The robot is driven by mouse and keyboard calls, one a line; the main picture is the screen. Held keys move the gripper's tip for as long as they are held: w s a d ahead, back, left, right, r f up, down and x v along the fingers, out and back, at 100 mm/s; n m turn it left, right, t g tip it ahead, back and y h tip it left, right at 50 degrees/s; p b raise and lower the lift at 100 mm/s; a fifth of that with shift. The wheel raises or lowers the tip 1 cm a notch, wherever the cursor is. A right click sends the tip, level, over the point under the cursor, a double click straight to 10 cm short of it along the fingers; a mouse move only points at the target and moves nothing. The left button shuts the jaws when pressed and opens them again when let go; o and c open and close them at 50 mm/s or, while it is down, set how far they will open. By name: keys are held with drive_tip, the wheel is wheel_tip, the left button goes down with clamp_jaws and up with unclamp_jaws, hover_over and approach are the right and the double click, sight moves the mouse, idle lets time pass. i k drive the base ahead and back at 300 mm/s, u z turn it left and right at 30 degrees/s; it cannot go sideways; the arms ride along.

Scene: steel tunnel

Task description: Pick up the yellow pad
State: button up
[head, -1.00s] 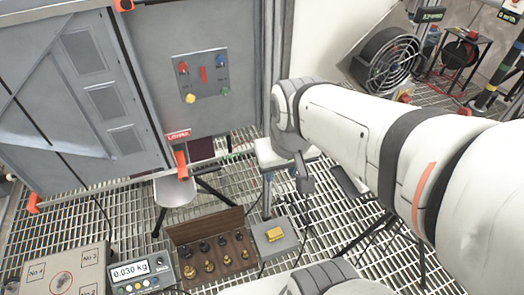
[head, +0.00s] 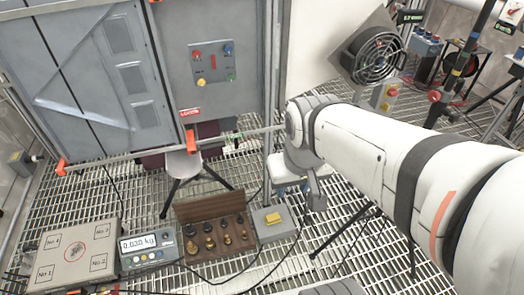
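The yellow pad (head: 272,218) is a small bright block lying on top of a grey box (head: 276,232) on the grating floor, right of the open wooden weight case. My white arm comes in from the right, and its lower end hangs above and to the right of the pad. My gripper (head: 317,200) looks like a small dark shape at that end, apart from the pad. Its fingers are too small and dark to tell open from shut, and I see nothing held in it.
The wooden case (head: 190,212) holds several brass weights. A scale display (head: 150,250) and its plate (head: 75,250) stand to its left. A grey cabinet (head: 215,80) rises behind. A fan (head: 375,55) stands at the back right. Cables and stand legs cross the grating.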

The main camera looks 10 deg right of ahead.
sight(271, 218)
drive_tip(key=u, duration=0.15)
drive_tip(key=i, duration=0.85)
drive_tip(key=z, duration=0.1)
